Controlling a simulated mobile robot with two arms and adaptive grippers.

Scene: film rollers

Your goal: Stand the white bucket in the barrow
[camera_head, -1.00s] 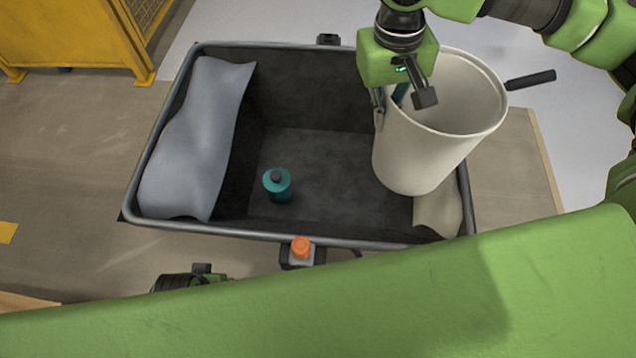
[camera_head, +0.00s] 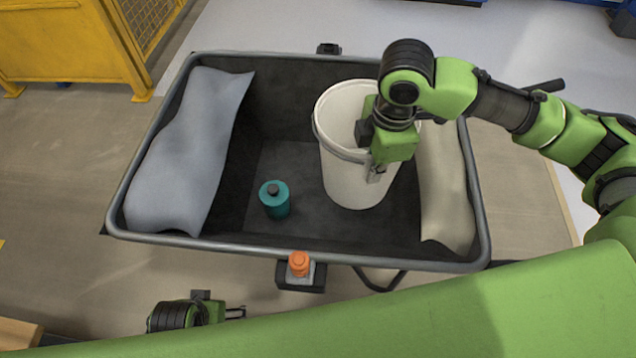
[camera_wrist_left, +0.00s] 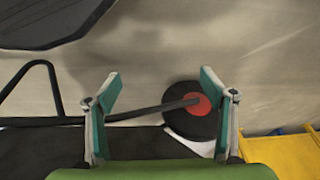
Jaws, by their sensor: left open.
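The white bucket (camera_head: 345,175) is inside the dark grey barrow (camera_head: 300,262), right of its middle, and looks roughly upright. I cannot tell whether its base touches the barrow floor. My right gripper (camera_head: 378,168) is shut on the bucket's rim at its near right side; the fingers are partly hidden by the green gripper body. My left gripper (camera_head: 238,312) is low outside the barrow's near side, mostly behind my green body. In the left wrist view its two fingers (camera_wrist_left: 160,92) are apart with nothing between them.
An orange-topped box (camera_head: 300,268) sits at the near rim. A yellow cabinet (camera_head: 70,45) stands back left.

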